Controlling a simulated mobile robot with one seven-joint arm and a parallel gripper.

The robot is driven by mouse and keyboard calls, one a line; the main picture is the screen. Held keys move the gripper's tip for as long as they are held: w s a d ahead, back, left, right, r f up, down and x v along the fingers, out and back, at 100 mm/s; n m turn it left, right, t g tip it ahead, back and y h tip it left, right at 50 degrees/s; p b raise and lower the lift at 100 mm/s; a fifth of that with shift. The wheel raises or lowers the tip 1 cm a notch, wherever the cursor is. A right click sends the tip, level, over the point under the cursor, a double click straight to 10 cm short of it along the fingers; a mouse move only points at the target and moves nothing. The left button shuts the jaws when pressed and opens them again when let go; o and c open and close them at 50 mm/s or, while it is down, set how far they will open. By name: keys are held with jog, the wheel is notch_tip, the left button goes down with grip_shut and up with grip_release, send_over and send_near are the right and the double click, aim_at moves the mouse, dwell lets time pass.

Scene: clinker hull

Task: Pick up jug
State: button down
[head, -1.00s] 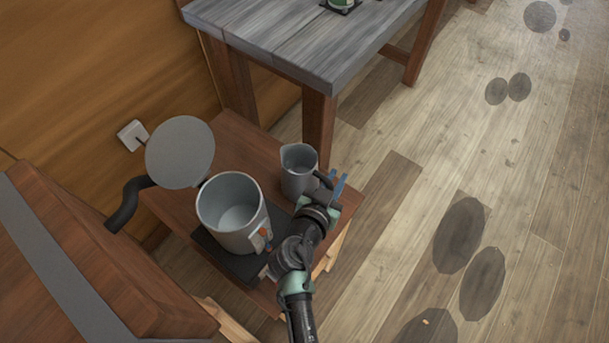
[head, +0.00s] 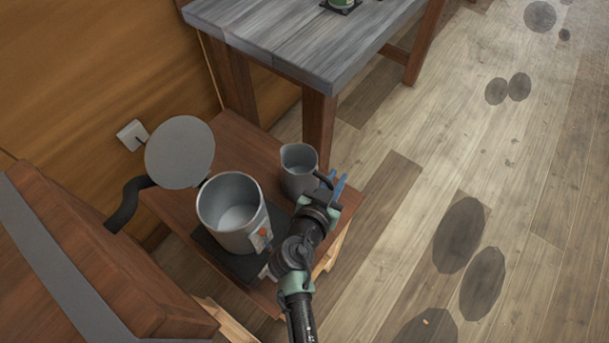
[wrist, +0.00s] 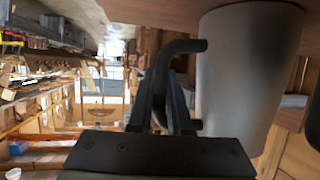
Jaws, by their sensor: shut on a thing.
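The jug (head: 298,172) is a grey metal vessel with a spout and a dark handle. It stands upright on the small wooden table (head: 236,145), near its right edge. In the wrist view the jug (wrist: 245,75) fills the right side, and its black handle (wrist: 180,50) runs between my fingers. My gripper (head: 333,187) is at the right side of the jug, shut on the handle. It also shows in the wrist view (wrist: 172,100). The base of the jug is partly hidden by my gripper in the head view.
A large grey pot (head: 232,212) with its round lid (head: 180,152) raised stands on a dark base left of the jug. A grey-topped workbench (head: 300,35) rises behind. A wooden cabinet (head: 90,260) is at the left. Open floor (head: 410,220) lies to the right.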

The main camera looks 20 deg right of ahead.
jog(key=shift+w+r, duration=0.1)
jog(key=shift+r, duration=0.05)
dwell(0.3)
jog(key=shift+r, duration=0.15)
